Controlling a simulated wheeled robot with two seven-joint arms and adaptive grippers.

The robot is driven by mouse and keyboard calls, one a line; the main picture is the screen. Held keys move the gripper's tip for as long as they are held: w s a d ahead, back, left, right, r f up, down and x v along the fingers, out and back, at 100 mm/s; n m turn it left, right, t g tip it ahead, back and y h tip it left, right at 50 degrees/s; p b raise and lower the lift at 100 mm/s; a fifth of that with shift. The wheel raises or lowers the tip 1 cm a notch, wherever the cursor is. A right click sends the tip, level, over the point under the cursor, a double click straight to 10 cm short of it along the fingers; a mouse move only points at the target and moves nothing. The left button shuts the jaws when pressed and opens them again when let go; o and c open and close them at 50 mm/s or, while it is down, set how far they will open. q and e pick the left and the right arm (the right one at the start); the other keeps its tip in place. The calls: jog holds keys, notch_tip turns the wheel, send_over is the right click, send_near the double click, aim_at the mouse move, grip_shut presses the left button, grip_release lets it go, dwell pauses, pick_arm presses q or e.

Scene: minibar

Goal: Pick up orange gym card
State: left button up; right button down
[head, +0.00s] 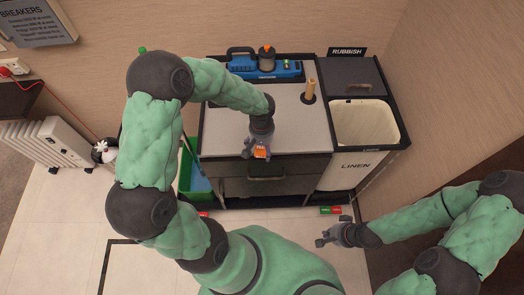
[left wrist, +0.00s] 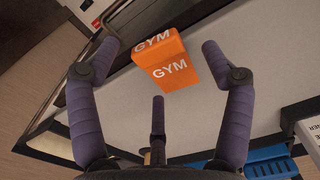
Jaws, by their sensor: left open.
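The orange gym card (head: 261,152) is at the front edge of the cart's light grey top (head: 290,128) in the head view. In the left wrist view the orange card (left wrist: 170,72) shows two orange faces, each with white "GYM" lettering. My left gripper (head: 256,149) is right above it, with its fingers spread. In the left wrist view my left gripper's fingers (left wrist: 150,75) are open, with the card between and ahead of their tips, and a clear gap on both sides.
A blue toolbox-like caddy (head: 265,70) stands at the back of the cart top, with a wooden-handled item (head: 310,92) at right. A linen bin (head: 365,123) adjoins the right side. A green bin (head: 193,180) stands left. The middle of the top is clear.

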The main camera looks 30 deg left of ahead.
pick_arm(q)
notch_tip(320, 180, down, 2)
jog(key=shift+f, duration=0.2)
jog(key=shift+r, duration=0.1)
jog(key=c, duration=1.2)
